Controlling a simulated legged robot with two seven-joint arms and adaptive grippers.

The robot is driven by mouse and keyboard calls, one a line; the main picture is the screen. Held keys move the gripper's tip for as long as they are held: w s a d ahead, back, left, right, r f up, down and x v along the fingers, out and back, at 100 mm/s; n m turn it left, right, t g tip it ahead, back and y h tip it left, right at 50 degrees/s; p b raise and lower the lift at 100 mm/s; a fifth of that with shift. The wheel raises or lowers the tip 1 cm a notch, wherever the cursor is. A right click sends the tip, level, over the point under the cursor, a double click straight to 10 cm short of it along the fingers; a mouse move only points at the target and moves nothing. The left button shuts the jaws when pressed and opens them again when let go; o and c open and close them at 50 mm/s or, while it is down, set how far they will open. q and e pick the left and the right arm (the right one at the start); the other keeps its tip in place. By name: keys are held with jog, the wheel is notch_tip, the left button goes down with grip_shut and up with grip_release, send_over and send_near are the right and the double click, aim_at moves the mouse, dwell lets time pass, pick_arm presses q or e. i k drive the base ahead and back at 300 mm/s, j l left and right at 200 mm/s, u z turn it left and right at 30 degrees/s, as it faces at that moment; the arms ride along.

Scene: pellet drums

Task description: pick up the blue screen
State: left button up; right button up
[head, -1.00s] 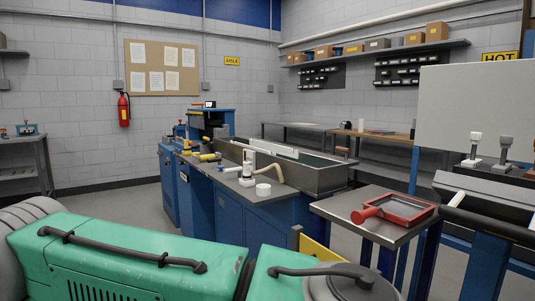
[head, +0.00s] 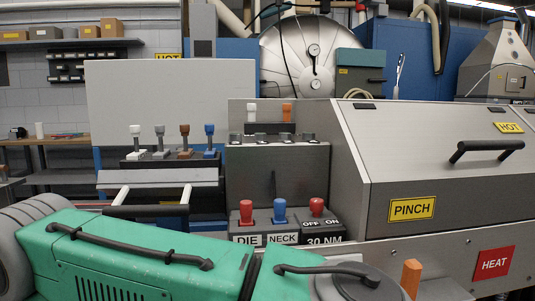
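I see nothing that I can surely tell is the blue screen. A blue-topped upright piece (head: 209,140) stands at the right end of a row on a dark rack, beside brown, grey and white ones. I cannot tell whether it is a screen. A blue-topped knob (head: 279,210) stands between two red ones on the panel above the label NECK. Neither of my grippers is in view.
A blank pale board (head: 165,100) stands behind the rack. A workbench (head: 50,141) is at the far left. My green body covers the lower left.

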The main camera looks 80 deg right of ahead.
aim_at(210, 152)
jog(key=z, duration=2)
jog(key=j+u, duration=0.2)
